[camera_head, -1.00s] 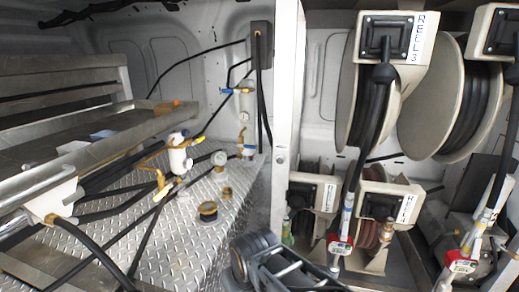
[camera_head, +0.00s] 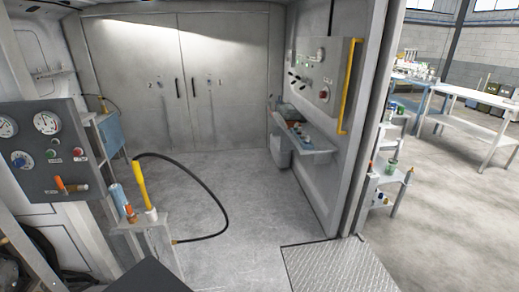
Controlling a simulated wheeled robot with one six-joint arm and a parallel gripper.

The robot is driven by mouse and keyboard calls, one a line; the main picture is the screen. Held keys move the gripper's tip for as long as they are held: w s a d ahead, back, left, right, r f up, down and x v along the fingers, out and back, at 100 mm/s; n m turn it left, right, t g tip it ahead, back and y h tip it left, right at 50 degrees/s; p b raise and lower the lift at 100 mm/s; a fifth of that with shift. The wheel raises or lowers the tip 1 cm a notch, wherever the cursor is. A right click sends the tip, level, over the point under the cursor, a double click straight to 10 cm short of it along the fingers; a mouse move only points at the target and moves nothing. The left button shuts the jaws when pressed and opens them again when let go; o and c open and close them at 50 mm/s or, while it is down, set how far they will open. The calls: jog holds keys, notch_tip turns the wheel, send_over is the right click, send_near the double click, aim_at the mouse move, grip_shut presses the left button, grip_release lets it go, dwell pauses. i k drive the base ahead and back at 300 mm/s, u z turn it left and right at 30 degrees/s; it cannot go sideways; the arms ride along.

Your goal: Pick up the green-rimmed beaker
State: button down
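I cannot make out a green-rimmed beaker for certain. A small green container (camera_head: 392,167) stands on the upper shelf of a grey stand to the right, beyond the doorway. It is too small to tell whether it is a beaker or whether only its rim is green. Other tiny green items (camera_head: 422,72) sit on a far bench and are also too small to make out. My gripper is not in view.
A grey wall panel with a yellow handrail (camera_head: 350,88) borders the opening. A ribbed metal plate (camera_head: 335,268) lies at the threshold. A small stand (camera_head: 150,222) with a yellow-handled tool and a black hose (camera_head: 222,200) is at left.

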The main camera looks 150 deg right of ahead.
aim_at(391, 163)
jog(key=u, duration=5.6)
jog(key=i, duration=2.55)
jog(key=z, duration=0.5)
jog(key=i, duration=3.25)
